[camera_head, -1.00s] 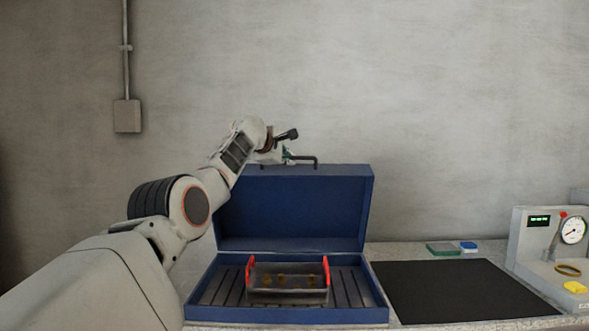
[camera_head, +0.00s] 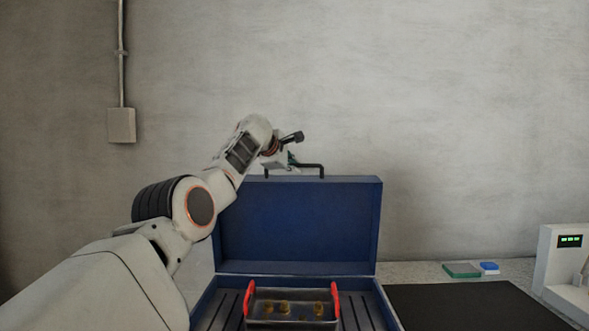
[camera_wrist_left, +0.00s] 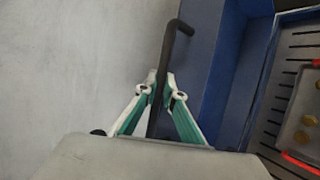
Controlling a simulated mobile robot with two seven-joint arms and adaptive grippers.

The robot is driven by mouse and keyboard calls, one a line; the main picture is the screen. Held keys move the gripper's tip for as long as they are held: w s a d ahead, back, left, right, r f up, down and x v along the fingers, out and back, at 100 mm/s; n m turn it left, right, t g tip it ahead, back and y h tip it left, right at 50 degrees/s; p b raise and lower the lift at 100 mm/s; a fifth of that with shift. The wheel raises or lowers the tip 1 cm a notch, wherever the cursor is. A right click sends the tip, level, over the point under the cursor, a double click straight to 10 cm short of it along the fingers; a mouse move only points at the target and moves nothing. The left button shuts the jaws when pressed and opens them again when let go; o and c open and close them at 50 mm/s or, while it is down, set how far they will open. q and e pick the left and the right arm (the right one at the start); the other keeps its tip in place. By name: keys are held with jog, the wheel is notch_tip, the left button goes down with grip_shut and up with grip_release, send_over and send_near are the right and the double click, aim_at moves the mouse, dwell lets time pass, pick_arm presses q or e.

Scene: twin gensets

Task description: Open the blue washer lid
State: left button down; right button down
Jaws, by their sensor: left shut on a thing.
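The blue washer lid (camera_head: 300,225) stands raised, roughly upright, at the back of its blue box. Its black bar handle (camera_head: 310,166) is on the lid's top edge. My left gripper (camera_head: 287,162) is at the left part of the handle. In the left wrist view, the green and white fingers of the left gripper (camera_wrist_left: 160,90) are closed around the black handle (camera_wrist_left: 167,65), with the blue lid (camera_wrist_left: 212,75) to the right. My right gripper is not in view.
Inside the washer is a metal basket (camera_head: 290,308) with red handles and several brass parts. A black mat (camera_head: 465,305) lies on the right, with a green block (camera_head: 462,270) and a blue block (camera_head: 489,267) behind it. A grey gauge unit (camera_head: 565,265) stands far right.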

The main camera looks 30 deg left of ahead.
pick_arm(q)
jog(key=shift+r, duration=0.3)
jog(key=c, duration=2.1)
grip_release()
jog(key=shift+c, duration=0.2)
jog(key=shift+f, duration=0.15)
jog(key=shift+d, duration=0.1)
